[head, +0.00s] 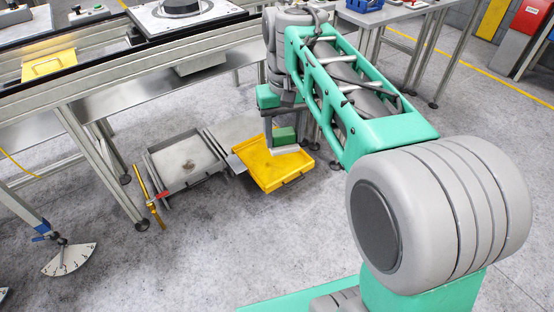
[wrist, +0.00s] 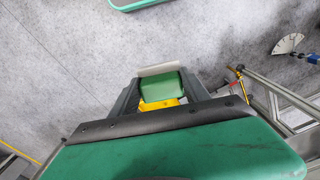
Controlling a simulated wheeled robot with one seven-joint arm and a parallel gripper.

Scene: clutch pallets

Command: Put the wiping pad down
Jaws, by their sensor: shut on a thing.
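The wiping pad (head: 285,135) looks like a green block with a pale grey layer under it. My gripper (head: 283,126) points down and is shut on it. In the wrist view the green pad (wrist: 162,86) sits between the two dark fingers of my gripper (wrist: 160,94), with its pale edge showing beyond them. In the head view the pad appears over the back part of a yellow tray (head: 271,182). A bit of yellow (wrist: 160,104) also shows below the pad in the wrist view. Whether the pad touches the tray cannot be told.
A grey metal tray (head: 184,181) lies on the floor left of the yellow one, under the workbench (head: 85,140). A yellow rod with a red part (head: 160,194) stands beside the grey tray. A fan-shaped dial (head: 69,260) is at lower left.

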